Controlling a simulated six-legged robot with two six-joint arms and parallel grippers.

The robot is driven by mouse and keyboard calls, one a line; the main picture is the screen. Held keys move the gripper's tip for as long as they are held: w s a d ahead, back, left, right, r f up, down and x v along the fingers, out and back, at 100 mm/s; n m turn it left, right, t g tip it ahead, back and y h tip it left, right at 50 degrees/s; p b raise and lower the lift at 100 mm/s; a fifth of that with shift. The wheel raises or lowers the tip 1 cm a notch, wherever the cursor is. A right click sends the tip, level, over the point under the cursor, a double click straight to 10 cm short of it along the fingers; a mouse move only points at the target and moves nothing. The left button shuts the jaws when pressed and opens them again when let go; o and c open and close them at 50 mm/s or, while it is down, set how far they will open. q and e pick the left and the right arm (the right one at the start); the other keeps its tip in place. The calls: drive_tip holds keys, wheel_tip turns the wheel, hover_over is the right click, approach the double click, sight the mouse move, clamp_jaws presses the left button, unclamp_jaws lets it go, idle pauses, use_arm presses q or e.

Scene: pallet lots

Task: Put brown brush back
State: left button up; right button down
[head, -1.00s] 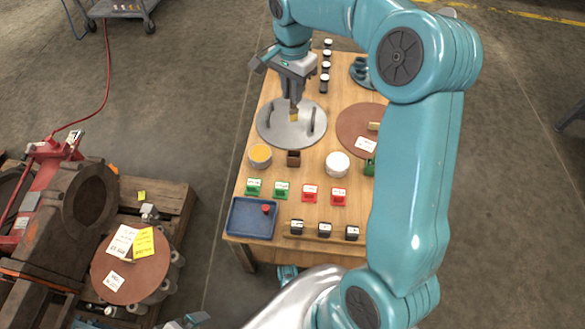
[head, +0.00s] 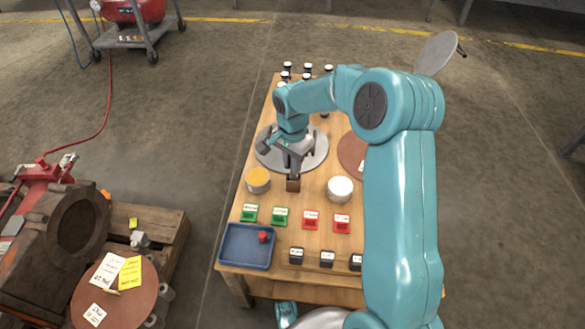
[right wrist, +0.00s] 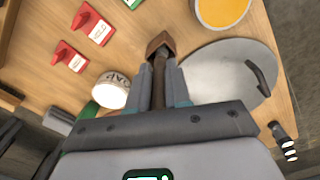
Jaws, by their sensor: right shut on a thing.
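My right gripper (head: 293,172) is shut on the brown brush (right wrist: 158,78), whose dark handle runs between the fingers in the right wrist view. The brush's lower end meets a small brown square holder (head: 293,185), seen also in the right wrist view (right wrist: 160,44). The bristles are hidden, and I cannot tell how deep the brush sits in the holder. My left gripper is not in view.
A grey round plate (head: 317,150) lies just behind the holder. A pot of orange-yellow stuff (head: 258,180) stands to its left, a white pot (head: 340,190) to its right. Green (head: 280,217) and red (head: 311,220) labelled blocks and a blue tray (head: 246,247) are nearer.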

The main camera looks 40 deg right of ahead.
drive_tip(key=shift+f, duration=0.6)
drive_tip(key=shift+r, duration=0.1)
drive_tip(key=shift+f, duration=0.2)
drive_tip(key=c, duration=1.1)
unclamp_jaws()
wheel_tip(320, 180, up, 12)
drive_tip(key=p, duration=0.4)
drive_tip(key=shift+r, duration=0.25)
drive_tip(key=shift+f, duration=0.1)
